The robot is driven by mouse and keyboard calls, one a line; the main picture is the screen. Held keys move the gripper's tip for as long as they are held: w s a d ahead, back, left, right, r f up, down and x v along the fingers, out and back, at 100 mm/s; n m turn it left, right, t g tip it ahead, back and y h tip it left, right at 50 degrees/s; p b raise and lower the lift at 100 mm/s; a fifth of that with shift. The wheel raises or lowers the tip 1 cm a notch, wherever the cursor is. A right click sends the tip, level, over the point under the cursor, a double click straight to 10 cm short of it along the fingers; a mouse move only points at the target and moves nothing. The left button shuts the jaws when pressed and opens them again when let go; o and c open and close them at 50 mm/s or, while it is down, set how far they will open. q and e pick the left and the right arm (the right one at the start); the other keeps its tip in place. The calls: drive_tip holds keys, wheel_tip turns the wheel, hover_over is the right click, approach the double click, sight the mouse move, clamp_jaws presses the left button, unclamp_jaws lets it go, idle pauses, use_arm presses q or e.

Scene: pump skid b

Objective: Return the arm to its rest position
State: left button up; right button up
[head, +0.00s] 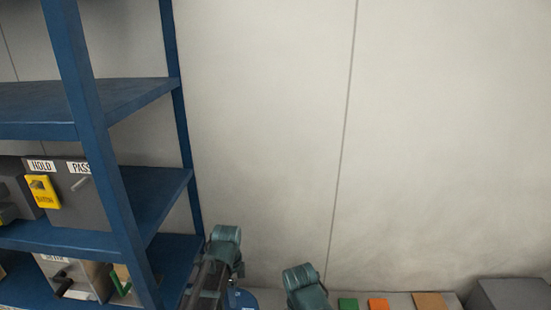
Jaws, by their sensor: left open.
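My left arm shows at the bottom of the head view, just right of the blue rack, with a teal joint housing at its top. My left gripper (206,290) is low in the picture below that housing, seen at a steep angle; it is open, and I see nothing held in it. Another teal housing of mine rises at the bottom edge to the right. My right gripper is not in view. The lower parts of both arms are cut off by the frame.
A blue rack (103,140) with several shelves stands on the left. Green (348,303), orange (378,303) and tan (430,300) pieces lie at the bottom right beside a grey box (510,294). The wall behind is bare.

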use_arm(q)
drive_tip(key=s+d+n+y, duration=0.1)
drive_tip(key=s+d+n, duration=0.7)
drive_tip(key=s+n, duration=0.4)
drive_tip(key=shift+s+d+n, duration=0.35)
drive_tip(key=shift+n, duration=0.05)
drive_tip(key=shift+r, duration=0.1)
drive_tip(key=shift+c, duration=0.2)
drive_tip(key=shift+c, duration=0.3)
drive_tip(key=w+a+f+m+b, duration=0.1)
drive_tip(key=w+a+m, duration=0.2)
drive_tip(key=w+m, duration=0.1)
drive_tip(key=w+a+f+m+b, duration=0.2)
drive_tip(key=w+a+m, duration=0.2)
drive_tip(key=w+m, duration=0.1)
drive_tip(key=w+a+f+m+h+b, duration=0.1)
drive_tip(key=w+a+f+m+b, duration=0.1)
drive_tip(key=w+m, duration=0.3)
drive_tip(key=shift+w+a+m, duration=0.15)
drive_tip(key=shift+a+m, duration=0.15)
drive_tip(key=shift+a, duration=0.45)
